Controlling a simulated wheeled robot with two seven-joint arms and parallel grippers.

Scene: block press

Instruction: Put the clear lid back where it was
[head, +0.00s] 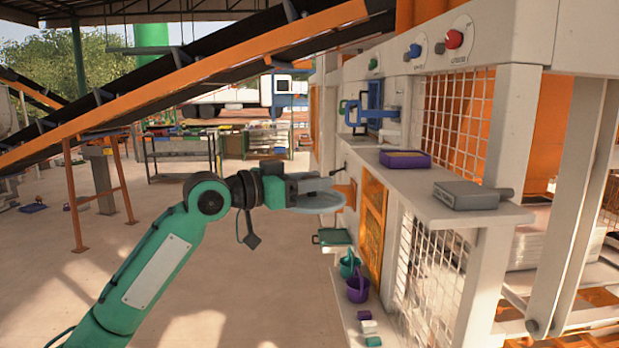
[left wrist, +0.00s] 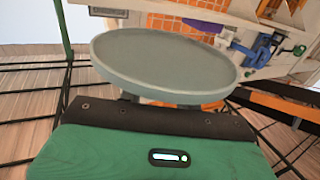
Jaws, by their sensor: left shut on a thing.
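The clear lid (head: 318,203) is a round, pale grey-green disc. My left gripper (head: 318,187) is shut on it and holds it in the air, just left of the press's lower shelves. In the left wrist view the lid (left wrist: 165,68) fills the middle, beyond the gripper body, and looks slightly tilted. It hides the fingertips there. My right gripper is in neither view. I cannot tell which spot the lid came from.
Below are a green tray (head: 332,237), a teal bucket (head: 347,265) and a purple bucket (head: 358,288). Open floor (head: 270,270) lies left of the press.

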